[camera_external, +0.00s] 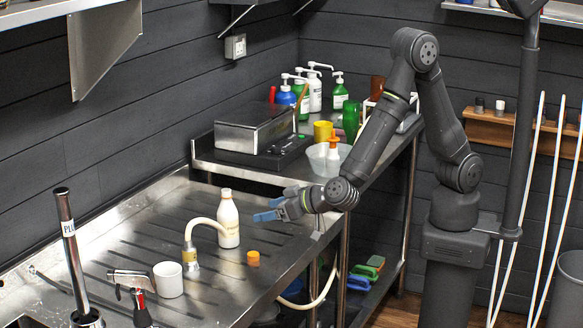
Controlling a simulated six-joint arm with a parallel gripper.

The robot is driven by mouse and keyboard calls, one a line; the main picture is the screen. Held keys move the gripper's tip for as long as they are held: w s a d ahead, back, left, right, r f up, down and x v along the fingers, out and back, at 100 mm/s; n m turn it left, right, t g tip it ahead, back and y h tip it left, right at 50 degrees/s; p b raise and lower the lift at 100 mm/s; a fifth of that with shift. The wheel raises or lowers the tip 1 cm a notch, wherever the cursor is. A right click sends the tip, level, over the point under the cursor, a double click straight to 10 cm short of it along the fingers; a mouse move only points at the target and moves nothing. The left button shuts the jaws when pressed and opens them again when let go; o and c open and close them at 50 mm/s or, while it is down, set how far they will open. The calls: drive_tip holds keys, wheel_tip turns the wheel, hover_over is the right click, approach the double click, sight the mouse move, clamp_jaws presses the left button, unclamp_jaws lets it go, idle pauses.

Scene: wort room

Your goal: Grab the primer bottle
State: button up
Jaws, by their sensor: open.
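A white bottle (229,220) with small print, too small to read, stands upright on the ribbed steel drainboard; it may be the primer bottle. My gripper (268,209) has blue fingertips and is open. It reaches in from the right, to the right of the bottle at about mid-height, with a gap between them. Nothing shows between its fingers. Another white bottle with an orange cap (333,152) stands in a clear bowl behind my arm.
A pale curved hose (203,223), an orange cap (253,258) and a white mug (168,279) are near the bottle. A steel box (252,127) and several pump bottles stand on the back shelf. The drainboard's left part is mostly clear.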

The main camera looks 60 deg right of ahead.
sight(223, 202)
drive_tip(key=x, duration=1)
drive_tip(key=shift+f, duration=0.1)
drive_tip(key=shift+r+x, duration=0.15)
drive_tip(key=shift+x, duration=1.2)
drive_tip(key=shift+r+x, duration=0.1)
drive_tip(key=shift+x, duration=1.2)
drive_tip(key=shift+a, duration=0.2)
drive_tip(key=c, duration=1.2)
drive_tip(key=shift+r, duration=0.1)
drive_tip(key=shift+r, duration=0.95)
drive_tip(key=r, duration=0.2)
drive_tip(key=shift+w+d+r, duration=0.1)
drive_tip(key=shift+d+r, duration=0.15)
drive_tip(key=shift+d, duration=0.1)
drive_tip(key=shift+w+d+r, duration=0.1)
drive_tip(key=shift+d+r, duration=0.95)
drive_tip(key=shift+d, duration=0.8)
drive_tip(key=shift+w+d+r, duration=0.1)
drive_tip(key=shift+d+r, duration=1)
drive_tip(key=shift+d, duration=0.75)
drive_tip(key=shift+w+d+r, duration=0.1)
drive_tip(key=shift+d+r, duration=0.95)
drive_tip(key=shift+d, duration=0.75)
